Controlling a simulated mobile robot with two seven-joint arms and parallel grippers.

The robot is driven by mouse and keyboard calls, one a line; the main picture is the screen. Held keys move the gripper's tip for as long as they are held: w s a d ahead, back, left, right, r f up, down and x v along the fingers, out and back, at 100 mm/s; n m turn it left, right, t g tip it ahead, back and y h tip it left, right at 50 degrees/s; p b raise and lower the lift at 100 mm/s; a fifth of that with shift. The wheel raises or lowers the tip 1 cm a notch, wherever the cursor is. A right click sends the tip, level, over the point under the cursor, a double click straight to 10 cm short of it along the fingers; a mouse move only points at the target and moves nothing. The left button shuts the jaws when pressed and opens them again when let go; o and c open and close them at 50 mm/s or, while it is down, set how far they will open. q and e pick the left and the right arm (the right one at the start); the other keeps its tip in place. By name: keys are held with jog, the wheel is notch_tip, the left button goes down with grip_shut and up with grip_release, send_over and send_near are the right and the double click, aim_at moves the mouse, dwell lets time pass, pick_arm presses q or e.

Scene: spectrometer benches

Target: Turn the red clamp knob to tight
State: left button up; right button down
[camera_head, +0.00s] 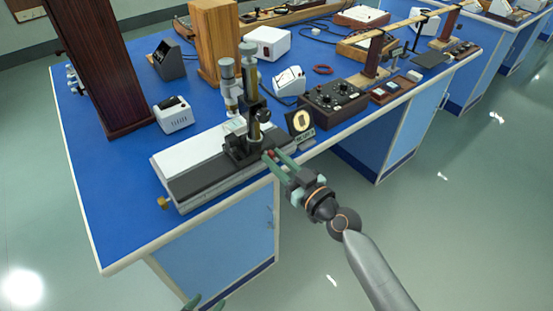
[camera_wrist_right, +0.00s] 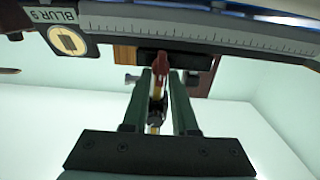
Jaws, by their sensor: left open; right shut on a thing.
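The red clamp knob (camera_head: 269,153) is on the front side of the black carriage of the microscope (camera_head: 237,95), low on the bench instrument. It also shows in the right wrist view as a red tip (camera_wrist_right: 160,64) with a thin shaft between the green fingers. My right gripper (camera_head: 276,158) reaches in from the lower right and is shut on this knob. The fingers partly hide the knob, and I cannot read its turn angle. My left gripper (camera_head: 206,302) shows only its green fingertips at the bottom edge, apart from each other and empty, below the bench.
The instrument's rail (camera_head: 215,178) with a brass end knob (camera_head: 163,203) runs along the blue bench (camera_head: 105,215). A black control box (camera_head: 334,103) stands beyond. The floor in front is clear.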

jog(key=shift+m, duration=0.3)
jog(key=m, duration=0.7)
jog(key=shift+w+d+f+b, duration=0.1)
jog(key=shift+w+d+b, duration=0.15)
jog(key=shift+b, duration=0.1)
jog(key=shift+d+f+m, duration=0.1)
jog(key=shift+f+m, duration=0.1)
jog(key=shift+m, duration=2.35)
jog(key=shift+d+f+m, duration=0.1)
jog(key=shift+f+m, duration=0.1)
jog(key=shift+m, duration=2.35)
jog(key=c, duration=0.7)
grip_release()
